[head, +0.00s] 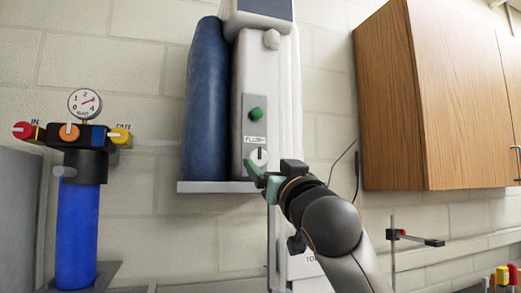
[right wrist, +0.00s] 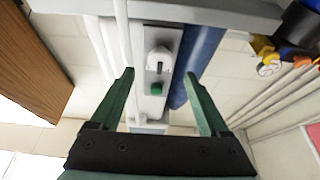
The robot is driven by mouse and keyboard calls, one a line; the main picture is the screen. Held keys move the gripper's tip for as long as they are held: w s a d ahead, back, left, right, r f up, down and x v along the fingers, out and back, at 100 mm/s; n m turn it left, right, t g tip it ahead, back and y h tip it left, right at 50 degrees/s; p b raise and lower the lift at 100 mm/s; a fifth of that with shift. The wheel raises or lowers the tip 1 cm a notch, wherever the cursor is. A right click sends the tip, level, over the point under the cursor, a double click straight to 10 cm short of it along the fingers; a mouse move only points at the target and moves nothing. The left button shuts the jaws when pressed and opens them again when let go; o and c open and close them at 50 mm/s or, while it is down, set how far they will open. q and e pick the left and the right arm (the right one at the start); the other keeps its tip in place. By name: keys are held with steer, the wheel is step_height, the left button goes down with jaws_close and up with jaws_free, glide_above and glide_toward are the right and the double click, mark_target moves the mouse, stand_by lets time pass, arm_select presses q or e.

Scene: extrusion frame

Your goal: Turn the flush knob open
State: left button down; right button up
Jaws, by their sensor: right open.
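The flush knob (head: 258,157) is a small white knob with a dark upright mark, under the FLUSH label on the grey panel (head: 247,110) of a white wall unit. A round green button (head: 256,114) sits above the label. My right gripper (head: 262,179) is open just in front of and below the knob, and hides part of the panel's lower end. In the right wrist view, turned upside down, the knob (right wrist: 158,60) appears between the two green fingers (right wrist: 159,74) and beyond their tips, with no contact visible. My left gripper is not in view.
A blue cylinder (head: 206,100) stands left of the panel on a grey shelf (head: 215,187). A blue filter (head: 77,225) with a gauge (head: 85,103) and coloured knobs is at left. A wooden cabinet (head: 400,110) hangs at right.

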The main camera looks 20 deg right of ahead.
mark_target(260, 157)
steer(key=p+x, duration=0.1)
steer(key=x, duration=0.3)
steer(key=shift+w+r, duration=0.1)
steer(key=shift+r, duration=0.1)
steer(key=shift+w+r+p, duration=0.1)
steer(key=shift+w+p, duration=0.3)
steer(key=shift+w, duration=0.2)
jaws_close()
